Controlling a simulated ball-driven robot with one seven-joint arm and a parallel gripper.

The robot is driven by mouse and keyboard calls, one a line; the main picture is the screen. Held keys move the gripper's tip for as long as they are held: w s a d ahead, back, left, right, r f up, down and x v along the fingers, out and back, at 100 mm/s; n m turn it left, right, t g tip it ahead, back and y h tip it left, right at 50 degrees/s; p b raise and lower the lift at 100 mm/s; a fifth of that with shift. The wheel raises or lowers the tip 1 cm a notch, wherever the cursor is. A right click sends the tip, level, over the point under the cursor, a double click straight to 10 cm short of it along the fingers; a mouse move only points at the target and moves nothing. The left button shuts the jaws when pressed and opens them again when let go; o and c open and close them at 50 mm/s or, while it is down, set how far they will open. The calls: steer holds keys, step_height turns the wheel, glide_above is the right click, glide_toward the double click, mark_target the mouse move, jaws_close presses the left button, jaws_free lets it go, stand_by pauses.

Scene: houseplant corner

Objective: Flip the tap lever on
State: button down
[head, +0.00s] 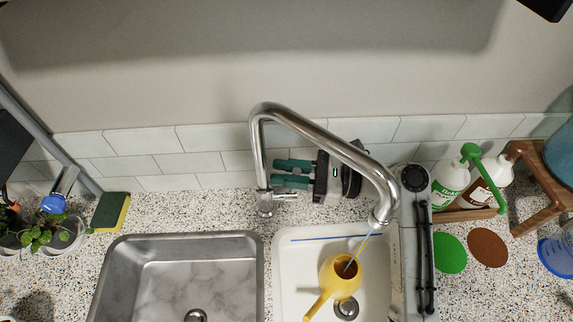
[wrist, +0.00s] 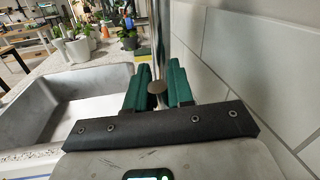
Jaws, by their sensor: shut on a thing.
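The chrome tap (head: 265,200) stands on the counter behind the two sinks, and its tall arched spout reaches right over the white basin. A thin pale blue line, looking like running water, goes from the spout's end into the opening of a yellow watering can (head: 340,280) in the basin. My gripper (head: 278,173) comes from the right behind the spout, its green fingers at the tap's body. In the wrist view, the round end of the tap lever (wrist: 157,87) sits between the fingers, which are shut on it. The fingers partly hide the lever.
A steel sink (head: 180,285) lies left of the white basin (head: 300,245). A sponge (head: 111,212) and potted plants (head: 60,232) are at the left. Bottles (head: 450,185), a green disc (head: 449,252) and a brown disc (head: 487,247) are at the right. The tiled wall (head: 150,150) is close behind.

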steer(key=shift+s+f+n+g+y+b, duration=0.2)
steer(key=shift+s+f+n, duration=0.15)
steer(key=shift+s+n, duration=0.7)
steer(key=shift+s+f+n+g+y+b, duration=0.2)
steer(key=shift+s+f+n, duration=0.2)
steer(key=shift+s+n, duration=0.55)
steer(key=shift+s+f+n+g+y+b, duration=0.1)
steer(key=shift+s+f+n+y, duration=0.2)
steer(key=shift+s+n, duration=0.75)
steer(key=shift+w+f+n, duration=0.1)
steer(key=shift+w+n, duration=0.25)
steer(key=shift+w, duration=0.05)
steer(key=c, duration=1.1)
jaws_free()
steer(key=d, duration=0.3)
steer(key=s+d+f+b, duration=0.1)
steer(key=d, duration=0.3)
steer(key=d+b, duration=0.1)
steer(key=d, duration=0.2)
steer(key=shift+s+d+f, duration=0.2)
steer(key=shift+s+d, duration=0.1)
steer(key=shift+d, duration=0.05)
